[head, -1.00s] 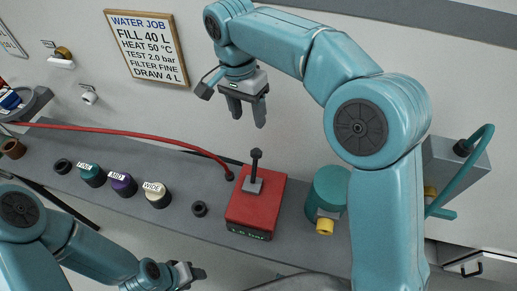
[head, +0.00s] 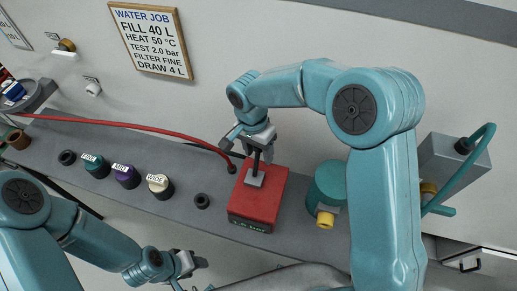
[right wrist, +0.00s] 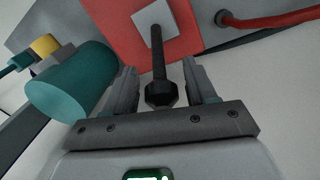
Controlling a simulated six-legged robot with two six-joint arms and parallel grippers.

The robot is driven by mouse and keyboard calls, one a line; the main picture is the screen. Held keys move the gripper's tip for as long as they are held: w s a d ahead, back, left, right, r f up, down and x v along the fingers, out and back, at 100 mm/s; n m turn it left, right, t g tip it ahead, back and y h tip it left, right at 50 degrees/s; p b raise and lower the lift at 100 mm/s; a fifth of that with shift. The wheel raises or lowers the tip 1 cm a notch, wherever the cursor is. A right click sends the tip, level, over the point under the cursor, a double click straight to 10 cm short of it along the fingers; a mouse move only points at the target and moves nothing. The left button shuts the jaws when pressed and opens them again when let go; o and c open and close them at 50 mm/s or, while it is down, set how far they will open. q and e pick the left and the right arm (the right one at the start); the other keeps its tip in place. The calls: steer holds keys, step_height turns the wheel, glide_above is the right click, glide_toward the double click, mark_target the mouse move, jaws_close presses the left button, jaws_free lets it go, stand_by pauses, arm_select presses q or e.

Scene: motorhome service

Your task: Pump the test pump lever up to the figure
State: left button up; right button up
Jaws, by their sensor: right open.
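The test pump is a red box (head: 254,205) on the grey bench, with a green display (head: 250,226) on its front edge; its figure is too small to read surely. Its black lever (head: 256,166) rises from a grey square plate on top. My right gripper (head: 264,155) is at the lever's upper end. In the right wrist view the lever (right wrist: 158,60) runs between the two open fingers (right wrist: 158,88), its knob between them, not clamped. My left gripper (head: 192,263) is low in the head view, apart from the pump; its jaws are unclear. The wall sign (head: 150,38) reads "TEST 2.0 bar".
A red hose (head: 130,124) runs left from the pump along the bench. Labelled caps, teal (head: 96,166), purple (head: 126,176) and white (head: 160,187), stand left of the pump. A teal cylinder (head: 327,188) with a yellow fitting stands close on its right.

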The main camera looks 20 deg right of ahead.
steer(key=shift+f, duration=0.15)
steer(key=shift+s+a, duration=0.2)
steer(key=shift+w+d, duration=0.15)
jaws_close()
steer(key=shift+b, duration=0.4)
steer(key=s+a+t+h+b, duration=0.1)
steer(key=s+t+b, duration=0.1)
steer(key=b, duration=0.6)
steer(key=s+a+t+h+b, duration=0.1)
steer(key=t+h+b, duration=0.1)
steer(key=b, duration=0.7)
steer(key=s+a+t+h+b, duration=0.2)
steer(key=t+b, duration=0.1)
steer(key=b, duration=0.5)
steer(key=shift+s+f+m+t+b, duration=0.15)
steer(key=shift+s+m+t+b, duration=0.15)
steer(key=shift+s, duration=0.05)
steer(key=shift+s+t+h+b, duration=0.25)
steer(key=shift+h+b, duration=0.25)
steer(key=shift+b, duration=0.25)
